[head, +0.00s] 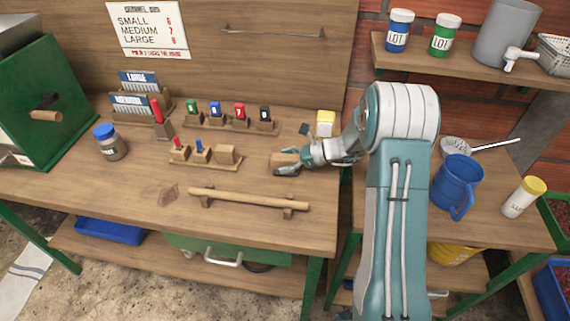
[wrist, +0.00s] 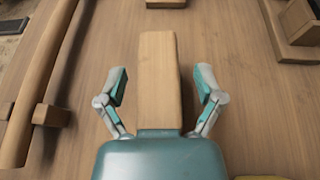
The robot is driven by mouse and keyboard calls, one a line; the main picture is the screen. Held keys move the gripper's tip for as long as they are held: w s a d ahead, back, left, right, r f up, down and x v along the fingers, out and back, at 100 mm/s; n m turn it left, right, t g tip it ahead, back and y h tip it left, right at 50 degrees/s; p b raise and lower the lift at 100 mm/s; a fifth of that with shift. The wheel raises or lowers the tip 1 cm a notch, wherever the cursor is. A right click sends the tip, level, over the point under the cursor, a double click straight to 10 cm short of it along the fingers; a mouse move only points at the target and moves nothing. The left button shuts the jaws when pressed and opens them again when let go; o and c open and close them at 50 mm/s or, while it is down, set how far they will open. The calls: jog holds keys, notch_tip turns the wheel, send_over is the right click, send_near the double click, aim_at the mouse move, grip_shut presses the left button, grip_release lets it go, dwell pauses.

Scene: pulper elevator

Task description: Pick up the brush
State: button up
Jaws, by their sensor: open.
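A plain wooden block-shaped piece (head: 283,158) lies on the workbench at its right part. It looks like the wooden back of the brush, but no bristles show. In the wrist view the wooden piece (wrist: 159,75) runs lengthwise away from my palm. My gripper (wrist: 161,88) is open, with one finger on each side of the piece and a visible gap on both sides. In the head view my gripper (head: 287,164) is low over the bench at the piece, and its fingers partly hide it.
A wooden rod (head: 248,200) rests on two supports in front. A small rack (head: 205,163) with red and blue pieces stands to the left. A yellow-topped block (head: 326,122) sits behind my wrist. A blue mug (head: 456,183) stands on the right-hand table.

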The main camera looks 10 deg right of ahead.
grip_shut()
jog(key=shift+r, duration=0.15)
jog(key=shift+r, duration=0.6)
jog(key=a+r, duration=1.1)
jog(key=a, duration=0.3)
jog(key=shift+s+r, duration=0.3)
jog(key=shift+s, duration=0.15)
